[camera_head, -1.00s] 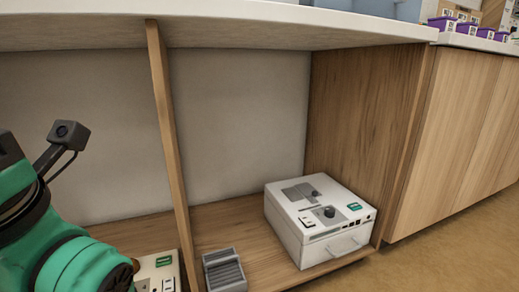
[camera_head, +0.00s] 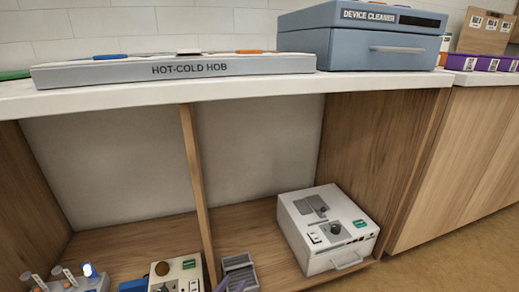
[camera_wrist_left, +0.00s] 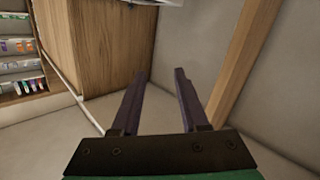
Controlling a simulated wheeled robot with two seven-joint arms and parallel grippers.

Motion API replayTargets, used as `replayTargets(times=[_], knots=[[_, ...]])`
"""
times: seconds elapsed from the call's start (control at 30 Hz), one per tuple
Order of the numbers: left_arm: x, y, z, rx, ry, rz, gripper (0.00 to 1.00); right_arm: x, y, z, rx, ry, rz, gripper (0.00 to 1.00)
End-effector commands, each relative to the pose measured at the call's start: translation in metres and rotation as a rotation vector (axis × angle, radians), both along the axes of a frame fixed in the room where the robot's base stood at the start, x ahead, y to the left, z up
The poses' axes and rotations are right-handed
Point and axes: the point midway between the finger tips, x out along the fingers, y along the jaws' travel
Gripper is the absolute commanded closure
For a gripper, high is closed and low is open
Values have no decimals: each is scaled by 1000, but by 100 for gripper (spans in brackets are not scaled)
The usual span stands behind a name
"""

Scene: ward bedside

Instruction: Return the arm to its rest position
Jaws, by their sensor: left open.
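My left gripper (camera_head: 231,286) barely shows at the bottom edge of the head view, where only its purple fingertips are seen, in front of a grey ridged holder (camera_head: 239,268). In the left wrist view the two purple fingers of my left gripper (camera_wrist_left: 161,73) stand apart with nothing between them. They point toward a pale wall and a wooden panel (camera_wrist_left: 97,45). The rest of my left arm is out of the head view. My right gripper is in neither view.
A white device (camera_head: 327,228) stands on the right lower shelf, beyond a wooden divider (camera_head: 196,180). Another white device (camera_head: 177,275) and a grey rack (camera_head: 67,283) are lower left. The hot-cold hob (camera_head: 180,68) and blue device cleaner (camera_head: 362,38) stand on the white counter above.

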Motion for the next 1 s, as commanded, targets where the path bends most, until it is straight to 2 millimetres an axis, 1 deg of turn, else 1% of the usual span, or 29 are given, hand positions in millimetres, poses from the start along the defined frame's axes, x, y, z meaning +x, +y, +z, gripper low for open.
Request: replayTargets(times=[0.03,0.07,0.1,0.17,0.2,0.23,0.27,0.3,0.33,0.47,0.57,0.67,0.7,0.77,0.8,0.87,0.9,1.0], knots=[[-21,-2,-16,12,91,-13,56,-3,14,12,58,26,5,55],[-33,-4,-29,17,139,-21,56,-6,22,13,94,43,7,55],[-49,-5,-45,23,200,-31,56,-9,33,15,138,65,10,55],[-74,-7,-65,32,287,-45,56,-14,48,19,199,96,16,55],[-92,-8,-77,39,343,-55,56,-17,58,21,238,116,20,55],[-106,-9,-85,42,386,-62,56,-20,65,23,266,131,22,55],[-110,-7,-84,57,407,-62,56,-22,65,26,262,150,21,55],[-108,-1,-82,89,426,-55,56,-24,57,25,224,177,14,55],[-110,3,-84,110,445,-52,56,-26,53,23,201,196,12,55],[-122,26,-93,205,537,-38,56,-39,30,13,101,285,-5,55],[-137,48,-96,283,622,-24,56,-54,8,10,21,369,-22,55],[-159,77,-92,370,729,-8,56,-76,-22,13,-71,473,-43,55],[-170,90,-89,405,777,0,56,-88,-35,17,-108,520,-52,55],[-191,110,-81,458,855,9,56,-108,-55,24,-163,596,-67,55],[-206,124,-75,491,909,16,56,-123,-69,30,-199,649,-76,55],[-230,143,-64,537,990,22,56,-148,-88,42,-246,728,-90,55],[-247,154,-56,562,1045,26,56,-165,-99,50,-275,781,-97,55],[-286,176,-38,613,1160,28,56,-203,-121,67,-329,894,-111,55]])
